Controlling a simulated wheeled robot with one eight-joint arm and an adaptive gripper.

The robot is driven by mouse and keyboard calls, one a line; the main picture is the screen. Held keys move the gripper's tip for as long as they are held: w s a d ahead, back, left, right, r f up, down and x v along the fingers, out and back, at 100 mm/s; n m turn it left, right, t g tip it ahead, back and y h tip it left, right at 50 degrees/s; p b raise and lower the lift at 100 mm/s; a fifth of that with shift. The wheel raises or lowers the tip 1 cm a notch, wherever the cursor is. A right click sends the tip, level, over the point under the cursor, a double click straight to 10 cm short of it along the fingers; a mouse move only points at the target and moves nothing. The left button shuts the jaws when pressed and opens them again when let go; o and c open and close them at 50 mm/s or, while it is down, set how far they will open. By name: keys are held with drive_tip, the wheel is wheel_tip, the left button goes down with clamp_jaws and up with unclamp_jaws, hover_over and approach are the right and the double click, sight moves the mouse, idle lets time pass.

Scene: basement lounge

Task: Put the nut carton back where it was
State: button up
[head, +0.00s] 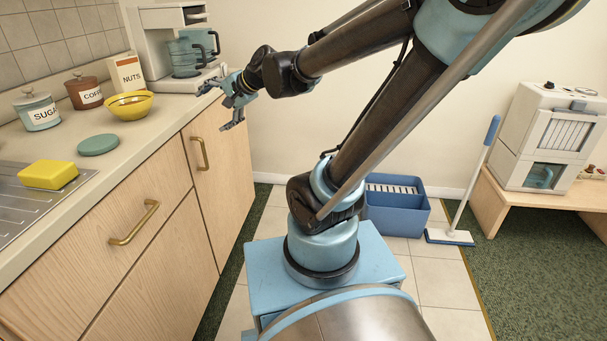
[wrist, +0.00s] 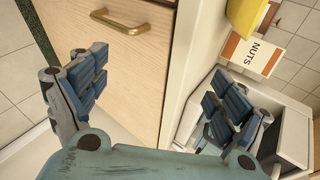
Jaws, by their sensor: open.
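The nut carton (head: 127,75), a cream box with an orange edge lettered NUTS, stands upright on the counter at the back, between the coffee canister and the coffee machine. Its lower part is partly hidden by the yellow bowl in the head view. It also shows in the wrist view (wrist: 257,54). My gripper (head: 222,103) is open and empty, at the counter's front edge by the coffee machine, to the right of the carton and apart from it. In the wrist view its two fingers (wrist: 158,100) are spread wide with nothing between them.
A yellow bowl (head: 129,105) stands just in front of the carton. A coffee canister (head: 84,92), sugar canister (head: 37,109), green lid (head: 98,145) and yellow sponge (head: 48,174) are further left. The coffee machine (head: 160,50) stands close behind my gripper. A brass handle (head: 134,222) sticks out from the cabinet.

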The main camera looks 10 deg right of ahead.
drive_tip(key=s+d+f+n+g+h, duration=0.2)
drive_tip(key=s+d+f+n+h, duration=0.2)
drive_tip(key=s+d+f, duration=0.3)
drive_tip(key=s+d+f+n+g+h, duration=0.2)
drive_tip(key=s+d+f+n+h, duration=0.2)
drive_tip(key=s+d+f, duration=0.4)
drive_tip(key=s+d, duration=0.3)
drive_tip(key=d, duration=0.4)
drive_tip(key=shift+s+d+f+g, duration=0.2)
drive_tip(key=shift+d+g, duration=0.1)
drive_tip(key=shift+d, duration=0.1)
